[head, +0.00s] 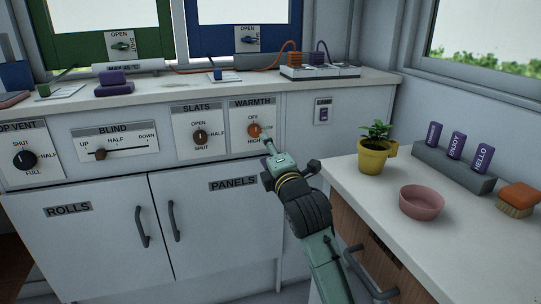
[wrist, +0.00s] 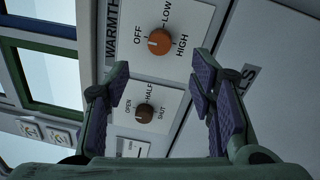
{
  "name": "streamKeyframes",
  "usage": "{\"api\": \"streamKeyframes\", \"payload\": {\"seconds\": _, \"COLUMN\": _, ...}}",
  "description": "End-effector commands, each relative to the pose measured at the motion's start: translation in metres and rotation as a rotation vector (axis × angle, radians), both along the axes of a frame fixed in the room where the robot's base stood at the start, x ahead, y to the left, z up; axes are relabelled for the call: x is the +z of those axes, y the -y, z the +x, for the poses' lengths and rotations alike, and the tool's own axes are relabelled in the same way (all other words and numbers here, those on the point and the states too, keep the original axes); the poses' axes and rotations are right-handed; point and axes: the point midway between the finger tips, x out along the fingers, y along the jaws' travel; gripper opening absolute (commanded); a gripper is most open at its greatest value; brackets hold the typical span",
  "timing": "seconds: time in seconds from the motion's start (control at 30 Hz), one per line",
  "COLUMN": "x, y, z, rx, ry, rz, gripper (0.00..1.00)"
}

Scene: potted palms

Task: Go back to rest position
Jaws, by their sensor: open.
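My gripper (head: 267,143) is at the end of my green arm, in front of the WARMTH panel (head: 238,115) in the head view. In the wrist view my gripper (wrist: 160,82) is open, its purple-padded fingers wide apart with nothing between them. The orange WARMTH knob (wrist: 160,41) shows beyond the fingertips, apart from them. It also shows in the head view (head: 254,130), close by my fingertips. Its pale mark seems to be on the OFF side. The brown SLATS knob (wrist: 144,113) lies between the fingers in the picture, on the panel behind.
The right counter (head: 365,205) holds a yellow potted plant (head: 373,158), a pink bowl (head: 421,202), a grey rack (head: 455,170) of purple tags and an orange brush (head: 518,199). Cupboard handles (head: 142,227) and a drawer handle (head: 368,273) stick out near my arm.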

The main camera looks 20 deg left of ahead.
Motion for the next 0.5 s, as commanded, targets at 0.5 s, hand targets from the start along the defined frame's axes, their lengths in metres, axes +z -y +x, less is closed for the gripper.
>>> {"api": "streamKeyframes", "payload": {"seconds": 0.5, "x": -0.001, "y": 0.011, "z": -0.016, "rx": 0.0, "ry": 0.0, "rz": 0.001, "gripper": 0.5}}
